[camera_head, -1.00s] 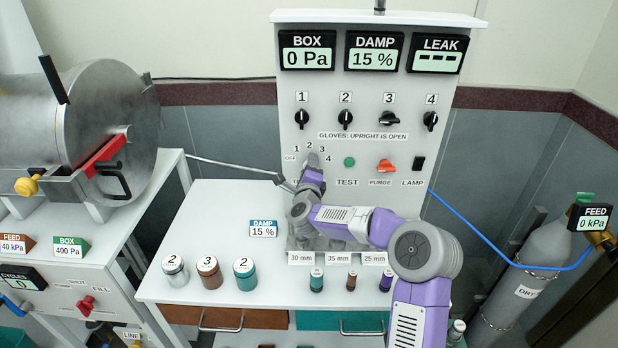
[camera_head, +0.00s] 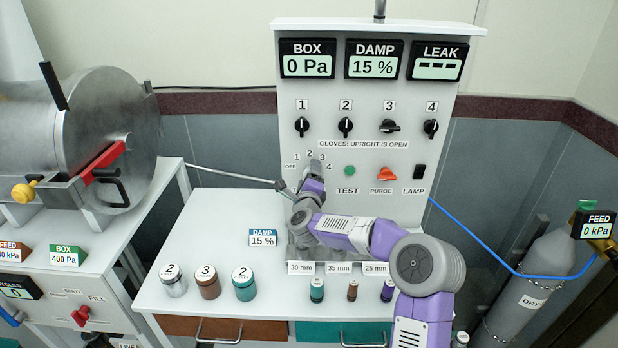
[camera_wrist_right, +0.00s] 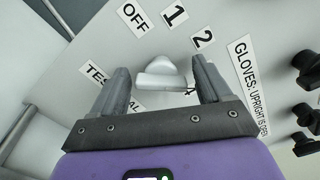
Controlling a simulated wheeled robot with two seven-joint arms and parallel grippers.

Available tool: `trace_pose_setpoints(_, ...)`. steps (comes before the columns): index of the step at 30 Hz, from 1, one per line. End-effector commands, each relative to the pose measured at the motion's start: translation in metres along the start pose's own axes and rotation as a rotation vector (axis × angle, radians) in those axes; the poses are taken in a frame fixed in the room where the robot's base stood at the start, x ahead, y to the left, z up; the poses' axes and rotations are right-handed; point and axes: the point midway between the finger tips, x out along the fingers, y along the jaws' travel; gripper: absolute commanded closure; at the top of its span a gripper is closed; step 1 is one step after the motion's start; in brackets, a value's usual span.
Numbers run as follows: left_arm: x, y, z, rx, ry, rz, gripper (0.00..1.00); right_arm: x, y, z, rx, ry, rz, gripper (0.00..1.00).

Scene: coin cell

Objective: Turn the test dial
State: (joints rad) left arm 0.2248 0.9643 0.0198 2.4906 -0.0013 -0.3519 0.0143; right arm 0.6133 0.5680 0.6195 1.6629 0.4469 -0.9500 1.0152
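The test dial is a pale grey knob (camera_wrist_right: 162,76) on the white panel. In the right wrist view it sits between the two fingers of my right gripper (camera_wrist_right: 163,85), with gaps visible on both sides. The gripper is open and faces the panel. The marks OFF, 1 and 2 show around the dial; others are partly hidden by a finger. In the head view the dial (camera_head: 315,167) is partly covered by my right gripper (camera_head: 314,178). I cannot tell which mark the dial points to. My left gripper is not in view.
Black knobs (camera_head: 345,125) numbered 1 to 4 sit above the dial. To its right are the green TEST button (camera_head: 350,171), the orange PURGE knob (camera_head: 386,174) and the LAMP switch (camera_head: 420,172). A metal rod (camera_head: 235,177) reaches toward the panel from the left. Jars (camera_head: 245,284) stand below.

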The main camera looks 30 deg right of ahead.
Motion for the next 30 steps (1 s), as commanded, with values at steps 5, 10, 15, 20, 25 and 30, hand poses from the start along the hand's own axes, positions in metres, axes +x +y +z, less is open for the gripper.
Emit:
trace_pose_setpoints(5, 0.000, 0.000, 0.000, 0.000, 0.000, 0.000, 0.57, -0.001, -0.001, 0.000, -0.001, -0.001, -0.001, 0.23)
trace_pose_setpoints(10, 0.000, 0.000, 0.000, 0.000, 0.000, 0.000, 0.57, -0.015, -0.001, 0.001, -0.002, -0.001, -0.001, 0.23)
trace_pose_setpoints(15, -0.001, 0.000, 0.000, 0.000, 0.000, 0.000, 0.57, -0.041, -0.001, 0.001, -0.003, -0.002, -0.001, 0.23)
trace_pose_setpoints(20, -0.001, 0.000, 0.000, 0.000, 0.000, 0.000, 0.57, -0.062, -0.001, 0.001, -0.002, -0.002, 0.000, 0.23)
trace_pose_setpoints(25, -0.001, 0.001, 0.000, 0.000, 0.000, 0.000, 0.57, -0.074, 0.000, 0.000, 0.000, 0.000, 0.000, 0.23)
trace_pose_setpoints(30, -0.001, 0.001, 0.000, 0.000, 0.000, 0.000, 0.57, -0.076, 0.000, 0.000, 0.000, 0.001, -0.001, 0.23)
